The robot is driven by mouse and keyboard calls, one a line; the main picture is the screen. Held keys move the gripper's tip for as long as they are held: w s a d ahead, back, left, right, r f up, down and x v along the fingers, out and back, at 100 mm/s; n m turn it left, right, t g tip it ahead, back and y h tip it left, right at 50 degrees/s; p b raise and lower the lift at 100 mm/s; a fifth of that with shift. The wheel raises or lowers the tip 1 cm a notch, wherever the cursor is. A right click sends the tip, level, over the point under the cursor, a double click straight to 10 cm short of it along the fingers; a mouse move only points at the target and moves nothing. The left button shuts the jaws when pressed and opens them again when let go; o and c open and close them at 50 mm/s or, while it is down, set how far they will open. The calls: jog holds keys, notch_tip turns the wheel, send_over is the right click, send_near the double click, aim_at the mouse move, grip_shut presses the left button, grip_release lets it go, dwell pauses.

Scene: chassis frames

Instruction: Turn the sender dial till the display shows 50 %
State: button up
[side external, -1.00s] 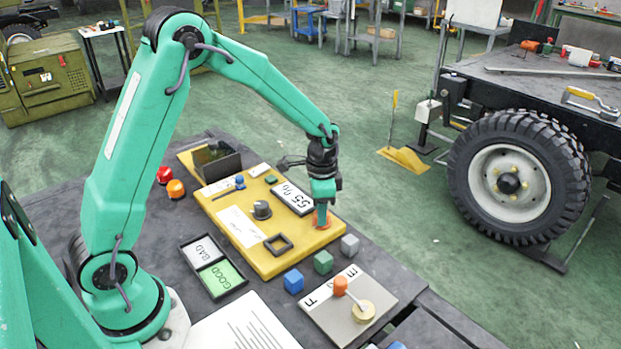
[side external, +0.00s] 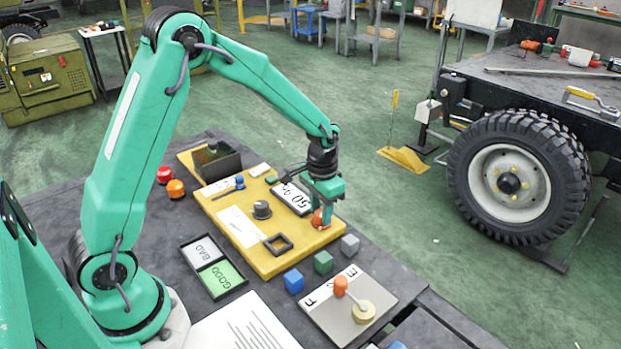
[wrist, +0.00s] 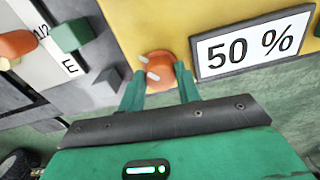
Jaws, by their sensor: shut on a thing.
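The sender dial (wrist: 158,70) is an orange knob with a pale pointer bar, at the edge of the yellow board (side external: 285,258). In the side view the dial (side external: 318,219) sits under my gripper, partly covered by it. My gripper (wrist: 160,78) points down with its two green fingers on either side of the dial, shut on it; it shows in the side view too (side external: 321,208). The display (wrist: 255,43) is a white panel in a dark frame beside the dial and reads 50 %. In the side view the display (side external: 292,198) is partly hidden by my gripper.
The board also carries a grey knob (side external: 262,209) and a dark square frame (side external: 278,244). Blue (side external: 293,281), green (side external: 323,262) and grey (side external: 350,244) cubes stand along its near edge. A plate with an orange-tipped lever (side external: 345,290) lies nearer.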

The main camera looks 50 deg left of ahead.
aim_at(321, 213)
jog(key=o, duration=1)
jog(key=shift+c, duration=0.2)
notch_tip(321, 213, up, 7)
jog(key=shift+r, duration=0.45)
